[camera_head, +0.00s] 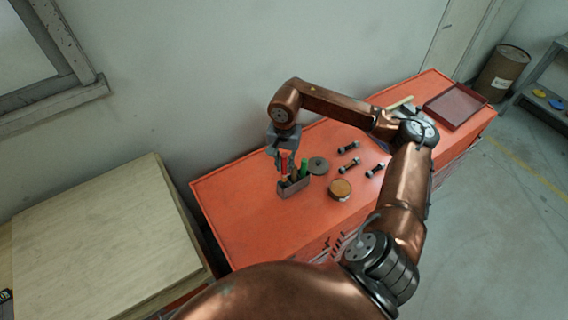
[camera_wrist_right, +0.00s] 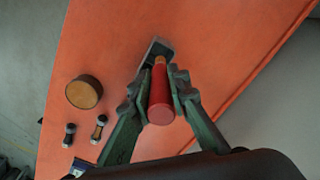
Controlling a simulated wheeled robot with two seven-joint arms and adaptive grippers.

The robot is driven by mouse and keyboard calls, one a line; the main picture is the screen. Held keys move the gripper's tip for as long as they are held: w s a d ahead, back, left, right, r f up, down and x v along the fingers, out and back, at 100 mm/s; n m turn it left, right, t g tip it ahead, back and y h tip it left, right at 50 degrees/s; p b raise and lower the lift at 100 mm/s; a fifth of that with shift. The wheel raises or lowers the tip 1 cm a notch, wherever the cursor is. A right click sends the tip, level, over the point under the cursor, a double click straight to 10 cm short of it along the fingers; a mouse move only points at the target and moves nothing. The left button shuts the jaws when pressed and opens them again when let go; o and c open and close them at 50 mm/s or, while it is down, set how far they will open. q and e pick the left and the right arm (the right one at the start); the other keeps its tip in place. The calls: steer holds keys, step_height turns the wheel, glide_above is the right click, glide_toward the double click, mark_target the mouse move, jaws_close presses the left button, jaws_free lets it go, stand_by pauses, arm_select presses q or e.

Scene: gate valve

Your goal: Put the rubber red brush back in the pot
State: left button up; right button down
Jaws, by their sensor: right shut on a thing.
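The red brush (camera_wrist_right: 161,98) shows as a thick red handle between the two fingers of my right gripper (camera_wrist_right: 163,85) in the right wrist view. The fingers are shut on it, and its end points toward the camera. A grey pot (camera_wrist_right: 158,46) shows just beyond it, mostly hidden. In the head view my right gripper (camera_head: 284,160) points down at the left part of the orange bench, right above the grey pot (camera_head: 294,188). I cannot tell whether the red brush's lower end is inside the pot. My left gripper is out of view.
The orange bench top (camera_head: 240,205) is clear left of the pot. A dark red tray (camera_head: 455,106) lies at the far right. A wall runs behind.

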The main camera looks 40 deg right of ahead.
mark_target(284, 155)
step_height(284, 155, down, 3)
steer(key=shift+s+b, duration=0.1)
steer(key=shift+b, duration=1)
arm_select(q)
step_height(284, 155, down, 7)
steer(key=b, duration=0.3)
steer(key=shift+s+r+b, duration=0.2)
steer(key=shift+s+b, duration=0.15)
arm_select(e)
steer(key=shift+f, duration=2.15)
steer(key=c, duration=1.8)
jaws_free()
steer(key=shift+o, duration=0.2)
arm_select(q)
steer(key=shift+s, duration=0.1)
arm_select(e)
step_height(284, 155, up, 12)
steer(key=shift+r, duration=0.1)
